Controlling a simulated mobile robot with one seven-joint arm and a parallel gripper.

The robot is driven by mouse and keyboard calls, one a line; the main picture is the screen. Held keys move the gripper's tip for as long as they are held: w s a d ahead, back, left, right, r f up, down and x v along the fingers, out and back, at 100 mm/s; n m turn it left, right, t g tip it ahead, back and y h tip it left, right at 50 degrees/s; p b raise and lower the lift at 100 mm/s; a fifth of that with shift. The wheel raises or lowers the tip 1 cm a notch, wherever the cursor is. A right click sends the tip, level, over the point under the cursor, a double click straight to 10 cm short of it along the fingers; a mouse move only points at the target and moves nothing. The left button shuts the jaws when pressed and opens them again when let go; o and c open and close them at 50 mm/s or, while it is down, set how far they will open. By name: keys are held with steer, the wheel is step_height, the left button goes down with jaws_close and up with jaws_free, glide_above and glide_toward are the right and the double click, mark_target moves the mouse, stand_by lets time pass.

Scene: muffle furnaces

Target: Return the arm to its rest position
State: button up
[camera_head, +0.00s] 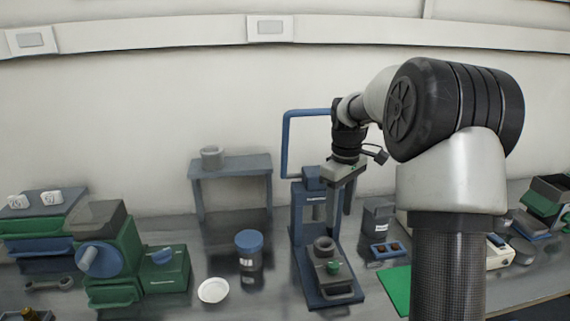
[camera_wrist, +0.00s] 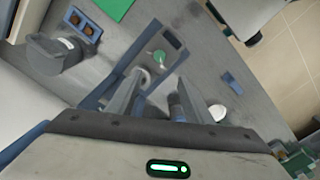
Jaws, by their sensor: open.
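My arm reaches over the bench from the right in the head view. My gripper (camera_head: 333,222) points down above a blue stand (camera_head: 326,297) and partly covers its upright. In the wrist view, my gripper (camera_wrist: 157,80) has its two fingers apart, with nothing seen held between them. A grey ring-like piece and a green knob (camera_head: 333,267) sit on the stand below the fingers; the knob also shows in the wrist view (camera_wrist: 158,56). I cannot tell whether the fingertips touch the ring-like piece.
A blue-lidded jar (camera_head: 249,251) and a white dish (camera_head: 213,290) stand left of the stand. A green furnace-like unit (camera_head: 110,258) is farther left. A small blue shelf (camera_head: 230,166) is behind. A dark container (camera_head: 377,215), a blue switch box (camera_head: 386,250) and a green mat (camera_head: 397,287) lie right.

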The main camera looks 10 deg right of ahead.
steer(key=s+a+r+m+t+p, duration=0.2)
steer(key=s+a+r+p, duration=0.15)
steer(key=s+r, duration=0.6)
steer(key=s+a+r+m+t+p, duration=0.2)
steer(key=s+a+r, duration=0.3)
steer(key=s+r, duration=0.4)
steer(key=s+a+f+m+t+p, duration=0.1)
steer(key=s+a+f+m, duration=0.1)
steer(key=s, duration=0.7)
steer(key=shift+s+a+m+t, duration=0.2)
steer(key=shift+m+t, duration=0.1)
steer(key=shift+m, duration=0.1)
